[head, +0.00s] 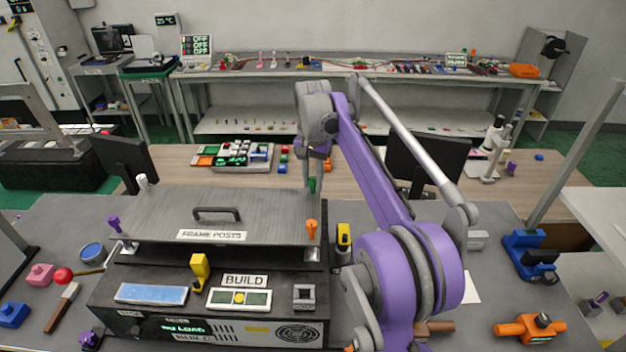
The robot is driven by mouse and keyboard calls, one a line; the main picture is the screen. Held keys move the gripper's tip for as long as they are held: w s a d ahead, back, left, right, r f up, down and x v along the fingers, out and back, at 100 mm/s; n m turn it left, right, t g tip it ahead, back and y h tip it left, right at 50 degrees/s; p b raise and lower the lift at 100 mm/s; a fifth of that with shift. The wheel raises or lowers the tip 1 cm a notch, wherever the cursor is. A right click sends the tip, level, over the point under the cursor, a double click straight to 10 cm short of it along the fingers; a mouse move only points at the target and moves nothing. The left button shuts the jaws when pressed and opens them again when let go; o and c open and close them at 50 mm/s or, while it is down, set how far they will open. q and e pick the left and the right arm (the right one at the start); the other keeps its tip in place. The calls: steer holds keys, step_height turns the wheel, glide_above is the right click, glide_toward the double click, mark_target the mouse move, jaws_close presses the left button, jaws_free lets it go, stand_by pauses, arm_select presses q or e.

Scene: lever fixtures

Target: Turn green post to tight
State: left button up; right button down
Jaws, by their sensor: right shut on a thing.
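The green post (312,186) stands at the back right corner of the grey plate labelled FRAME POSTS (160,215). My right arm reaches over from the right, and my right gripper (312,178) points down and is shut on the green post. The fingers and arm hide part of the post, and its marking is too small to read. An orange post (311,230) stands at the plate's front right corner, a purple post (114,224) at the front left and a white post (143,181) at the back left. My left gripper is not in view.
The plate has a dark handle (217,213). In front is a dark BUILD panel (110,292) with a yellow lever (199,272). A yellow-and-black item (343,240) stands close right of the plate. Monitors (430,165) stand behind my arm. Small parts lie at both sides.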

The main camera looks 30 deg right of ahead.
steer(key=shift+m, duration=1)
steer(key=c, duration=0.7)
jaws_free()
step_height(320, 180, up, 11)
steer(key=shift+f, duration=0.1)
